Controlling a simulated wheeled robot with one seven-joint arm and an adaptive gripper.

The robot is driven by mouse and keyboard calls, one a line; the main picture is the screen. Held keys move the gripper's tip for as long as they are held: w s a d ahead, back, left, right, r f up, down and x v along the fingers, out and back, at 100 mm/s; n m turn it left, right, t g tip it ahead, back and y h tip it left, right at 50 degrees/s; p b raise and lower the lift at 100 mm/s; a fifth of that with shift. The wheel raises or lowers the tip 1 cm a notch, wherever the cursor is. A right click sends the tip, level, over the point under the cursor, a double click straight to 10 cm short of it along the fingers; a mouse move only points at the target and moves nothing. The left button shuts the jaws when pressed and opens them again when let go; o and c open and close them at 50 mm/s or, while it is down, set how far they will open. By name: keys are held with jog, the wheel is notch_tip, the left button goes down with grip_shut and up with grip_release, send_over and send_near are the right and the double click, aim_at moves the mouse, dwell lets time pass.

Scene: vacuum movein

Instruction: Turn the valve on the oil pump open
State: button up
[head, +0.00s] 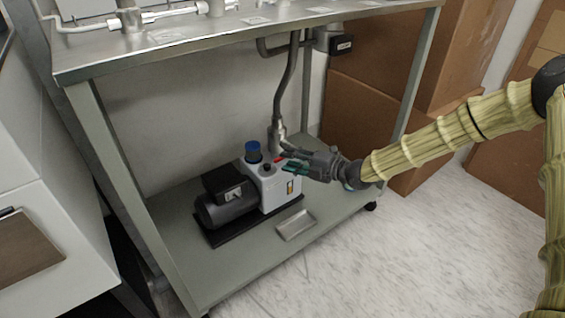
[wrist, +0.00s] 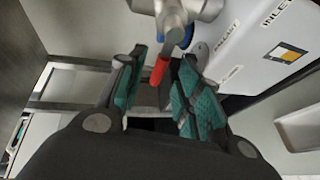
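The oil pump (head: 236,204) stands on the lower shelf of the metal cart, with a dark motor, a white body and a blue cap (head: 252,150). Its white body (wrist: 270,45) fills the upper right of the wrist view. The valve's red lever (wrist: 159,70) hangs below a grey metal valve body (wrist: 188,10); it also shows as a small red strip in the head view (head: 280,159). My gripper (head: 287,160) reaches in from the right. In the wrist view my gripper (wrist: 164,78) is open, with the lever between its teal pads and gaps visible beside it.
The cart's upper shelf (head: 240,40) lies above my gripper. A grey vacuum pipe (head: 288,85) drops to the pump. A small metal tray (head: 295,224) lies in front of the pump. Cardboard boxes (head: 365,120) stand behind the cart on the right.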

jog(key=shift+b+x, duration=0.5)
jog(key=shift+x, duration=1.3)
grip_shut()
